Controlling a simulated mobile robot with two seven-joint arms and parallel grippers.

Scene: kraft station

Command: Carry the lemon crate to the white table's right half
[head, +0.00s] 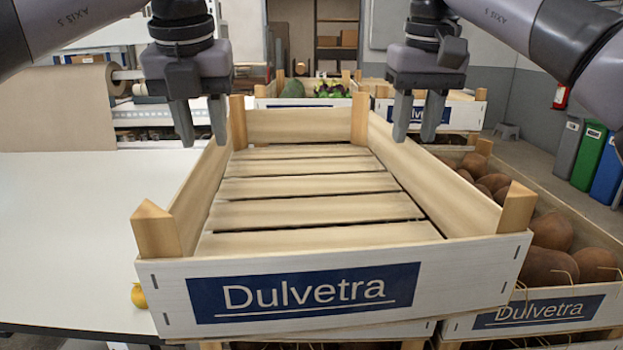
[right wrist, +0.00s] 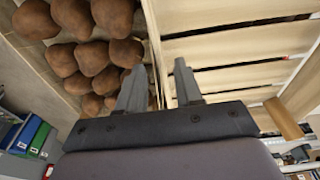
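A pale wooden crate (head: 345,292) with a blue "Dulvetra" label fills the middle of the head view; its slatted floor is bare, with no lemons inside. The white table (head: 65,220) is at the left, and the crate hides part of its right side. My left gripper (head: 201,138) is open near the crate's left wall; I cannot tell whether its fingers straddle it. My right gripper (head: 417,138) is open at the right wall. In the right wrist view its fingers (right wrist: 158,88) stand apart on either side of that wall.
A crate of brown round produce (head: 545,310) stands close on the right. Crates with green produce (head: 315,90) are behind. A small yellow fruit (head: 138,296) shows beside the crate's front left. A brown paper roll (head: 75,85) lies at the table's back. The table's visible middle is clear.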

